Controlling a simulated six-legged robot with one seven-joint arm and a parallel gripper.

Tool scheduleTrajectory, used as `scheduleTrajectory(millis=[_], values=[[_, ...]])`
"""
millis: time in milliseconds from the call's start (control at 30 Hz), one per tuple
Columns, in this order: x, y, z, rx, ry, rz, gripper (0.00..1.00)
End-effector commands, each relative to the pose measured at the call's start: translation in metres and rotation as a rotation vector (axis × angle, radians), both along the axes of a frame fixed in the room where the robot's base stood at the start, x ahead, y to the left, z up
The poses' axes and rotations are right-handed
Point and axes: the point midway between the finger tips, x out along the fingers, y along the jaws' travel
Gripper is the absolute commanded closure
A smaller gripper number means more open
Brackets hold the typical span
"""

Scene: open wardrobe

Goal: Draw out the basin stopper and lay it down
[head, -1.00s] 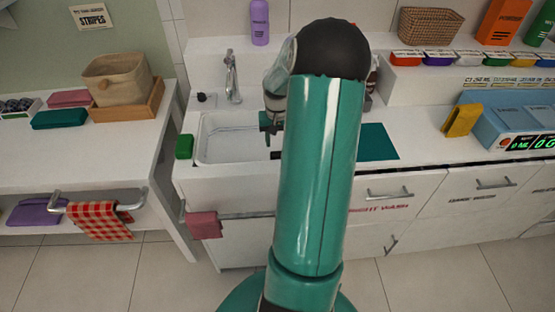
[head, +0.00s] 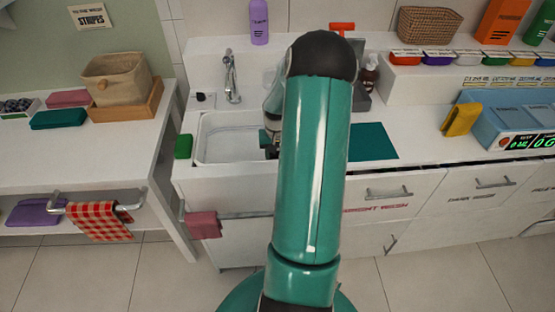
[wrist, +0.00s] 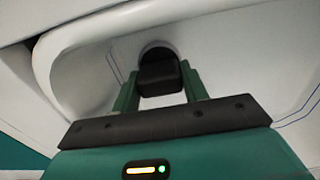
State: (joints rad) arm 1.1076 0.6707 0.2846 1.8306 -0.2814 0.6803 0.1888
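The white basin (head: 222,158) is set in the counter below the tap. My gripper (head: 270,143) reaches down into its right part, half hidden behind my arm. In the wrist view, my gripper's two green fingers (wrist: 160,85) stand on either side of the dark, blocky stopper (wrist: 160,78) and appear to touch both its sides. The stopper sits at a dark round opening in the pale basin surface (wrist: 225,60); I cannot tell how deep it sits. The stopper is hidden in the head view.
A tap (head: 232,78) stands behind the basin. A pink cloth (head: 204,225) hangs on the front rail. Bare counter shows around the mat.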

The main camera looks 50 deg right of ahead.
Motion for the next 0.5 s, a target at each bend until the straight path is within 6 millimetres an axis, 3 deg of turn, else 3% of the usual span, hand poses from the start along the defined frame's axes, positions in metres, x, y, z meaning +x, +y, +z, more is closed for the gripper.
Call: scheduleTrajectory(millis=[33, 133, 167, 300, 500], values=[[0.0, -0.0003, 0.0, -0.001, -0.001, 0.0, 0.7], [0.0, -0.0003, 0.0001, -0.001, -0.001, 0.0, 0.89], [0.0, -0.0004, 0.0002, -0.001, -0.001, 0.0, 0.59], [0.0001, -0.0004, 0.0003, -0.001, -0.001, 0.0, 0.84], [0.0003, -0.0004, 0.0014, -0.002, -0.001, 0.0, 0.84]])
